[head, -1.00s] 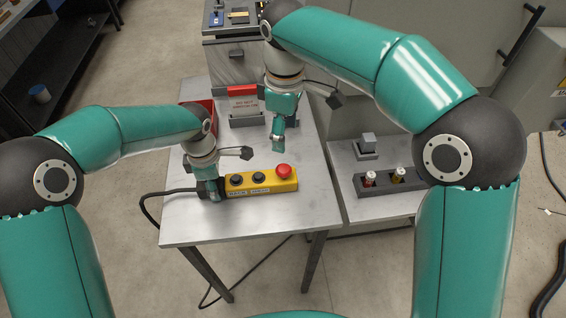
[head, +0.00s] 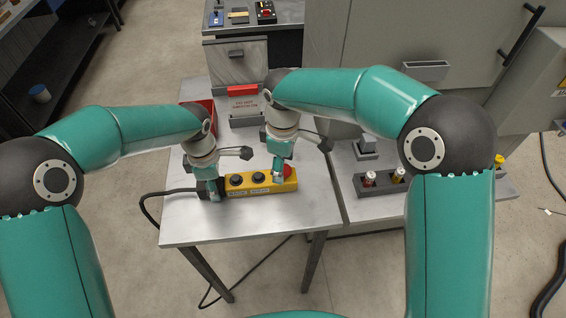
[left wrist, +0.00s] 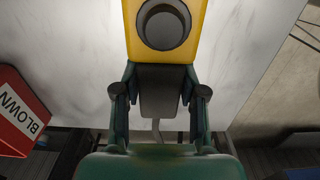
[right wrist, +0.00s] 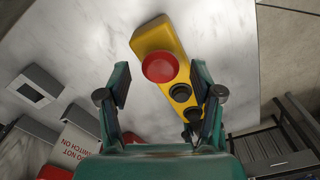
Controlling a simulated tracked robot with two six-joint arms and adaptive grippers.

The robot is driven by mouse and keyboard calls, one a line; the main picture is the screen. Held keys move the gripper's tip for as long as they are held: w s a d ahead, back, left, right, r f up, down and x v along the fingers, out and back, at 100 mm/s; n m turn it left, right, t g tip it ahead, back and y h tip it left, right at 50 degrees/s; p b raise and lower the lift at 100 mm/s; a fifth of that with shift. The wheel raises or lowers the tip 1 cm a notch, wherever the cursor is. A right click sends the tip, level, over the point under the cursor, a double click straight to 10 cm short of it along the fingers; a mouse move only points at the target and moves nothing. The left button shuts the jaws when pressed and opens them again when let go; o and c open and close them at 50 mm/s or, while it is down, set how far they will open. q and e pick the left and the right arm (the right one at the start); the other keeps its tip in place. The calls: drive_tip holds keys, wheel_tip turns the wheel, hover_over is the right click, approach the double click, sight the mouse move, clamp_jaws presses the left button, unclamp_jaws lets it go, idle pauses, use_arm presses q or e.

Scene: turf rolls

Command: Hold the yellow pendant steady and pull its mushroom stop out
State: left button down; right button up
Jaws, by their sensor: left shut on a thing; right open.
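The yellow pendant (head: 262,192) lies on the grey table, with two black buttons and a red mushroom stop (head: 289,171) at its right end. My left gripper (head: 212,198) is shut on the pendant's dark cable end (left wrist: 160,88), at its left end. My right gripper (head: 277,178) is open at the pendant's right end, partly covering the mushroom stop. In the right wrist view the mushroom stop (right wrist: 160,67) shows whole, between and beyond the open fingers (right wrist: 162,95). I cannot tell whether the fingers touch it.
A "do not switch on" sign (head: 244,104) stands behind the pendant. A red bin (head: 207,108) marked "blown" is at the table's left back. The table's front is clear.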

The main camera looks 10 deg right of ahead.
use_arm(q)
drive_tip(key=shift+a+f, duration=0.1)
drive_tip(key=shift+f, duration=0.05)
use_arm(e)
clamp_jaws()
drive_tip(key=shift+r, duration=0.9)
unclamp_jaws()
wheel_tip(320, 180, up, 12)
idle(0.5)
